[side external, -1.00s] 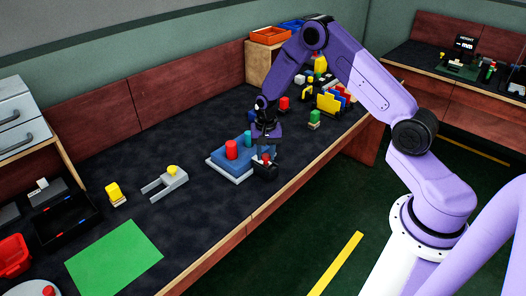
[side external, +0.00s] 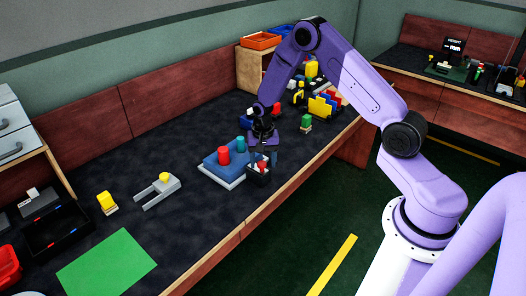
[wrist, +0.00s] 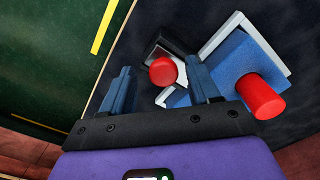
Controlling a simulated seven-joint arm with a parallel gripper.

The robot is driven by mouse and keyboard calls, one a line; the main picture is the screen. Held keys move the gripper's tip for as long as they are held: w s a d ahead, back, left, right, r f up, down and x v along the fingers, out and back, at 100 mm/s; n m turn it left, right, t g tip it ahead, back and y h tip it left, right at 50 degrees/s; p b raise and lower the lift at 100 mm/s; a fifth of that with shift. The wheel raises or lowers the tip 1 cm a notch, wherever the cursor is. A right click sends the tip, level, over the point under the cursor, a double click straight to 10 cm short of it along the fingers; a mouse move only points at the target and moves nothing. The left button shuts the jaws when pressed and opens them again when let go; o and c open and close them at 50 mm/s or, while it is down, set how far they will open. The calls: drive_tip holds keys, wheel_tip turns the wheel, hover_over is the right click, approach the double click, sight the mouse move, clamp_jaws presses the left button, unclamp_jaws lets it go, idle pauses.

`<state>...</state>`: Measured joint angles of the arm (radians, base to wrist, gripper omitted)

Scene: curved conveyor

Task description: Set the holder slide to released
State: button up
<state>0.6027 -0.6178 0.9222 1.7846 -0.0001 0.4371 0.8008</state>
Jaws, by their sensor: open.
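A small dark block with a red knob (side external: 261,165) sits at the front right corner of a blue fixture (side external: 215,167) on a pale base. No label shows which part is the holder slide. My gripper (side external: 264,158) is open and points down over the red knob. In the wrist view, the red knob (wrist: 163,71) lies between the two spread fingers, with a gap on each side. I cannot tell how far down the fingers reach.
A grey forked part with a yellow knob (side external: 164,178) lies to the left. A yellow block (side external: 106,202) and a green sheet (side external: 106,265) are further left. The table's front edge is close.

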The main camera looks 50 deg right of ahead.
sight(263, 164)
wheel_tip(263, 164, up, 17)
drive_tip(key=shift+r, duration=0.15)
idle(0.5)
drive_tip(key=s+a+r+n, duration=0.2)
drive_tip(key=s+a+n, duration=0.3)
drive_tip(key=s+a, duration=0.15)
drive_tip(key=s+a+r+n, duration=0.3)
drive_tip(key=s+a+n, duration=0.2)
drive_tip(key=s+a, duration=0.15)
drive_tip(key=s+n, duration=1.1)
drive_tip(key=s, duration=0.9)
drive_tip(key=shift+d+r+n, duration=0.25)
drive_tip(key=shift+d+n, duration=0.05)
drive_tip(key=shift+d, duration=0.05)
